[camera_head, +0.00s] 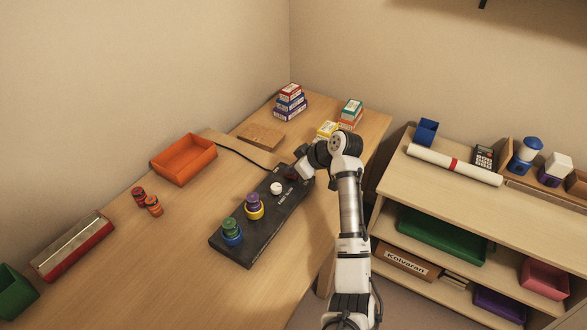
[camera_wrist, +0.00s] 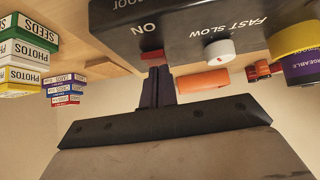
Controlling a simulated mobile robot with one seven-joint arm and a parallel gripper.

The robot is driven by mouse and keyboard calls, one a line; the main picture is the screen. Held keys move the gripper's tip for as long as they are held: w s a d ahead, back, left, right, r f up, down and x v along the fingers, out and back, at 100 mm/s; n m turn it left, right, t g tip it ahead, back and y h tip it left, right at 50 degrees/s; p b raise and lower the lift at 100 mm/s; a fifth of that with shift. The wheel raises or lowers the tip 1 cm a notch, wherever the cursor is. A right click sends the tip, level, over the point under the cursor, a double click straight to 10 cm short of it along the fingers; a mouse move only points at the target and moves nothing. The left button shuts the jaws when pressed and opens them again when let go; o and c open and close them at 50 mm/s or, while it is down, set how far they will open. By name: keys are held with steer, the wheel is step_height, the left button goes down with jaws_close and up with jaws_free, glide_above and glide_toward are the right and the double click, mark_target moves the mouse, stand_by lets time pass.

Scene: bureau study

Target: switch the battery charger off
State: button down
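The battery charger (camera_head: 268,232) is a long dark box on the desk; its dark face also fills the top of the wrist view (camera_wrist: 190,25). It carries a white knob (camera_head: 277,188), marked FAST SLOW in the wrist view (camera_wrist: 219,50). A red switch (camera_wrist: 152,55) sits near the word ON. My gripper (camera_wrist: 158,72) has its dark fingers together, with nothing seen between them. The fingertips are right at the red switch; I cannot tell whether they touch it. In the head view my gripper (camera_head: 299,172) is at the charger's far end, partly hidden by my arm.
A green-and-blue battery (camera_head: 231,231) and a purple-and-yellow one (camera_head: 254,206) stand in the charger. Two red batteries (camera_head: 146,201) and an orange tray (camera_head: 184,160) are to the left. Stacked boxes (camera_head: 290,102) stand behind. A shelf unit (camera_head: 455,190) is at right.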

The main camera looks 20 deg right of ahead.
steer(key=shift+a+f, duration=0.25)
steer(key=shift+f, duration=0.1)
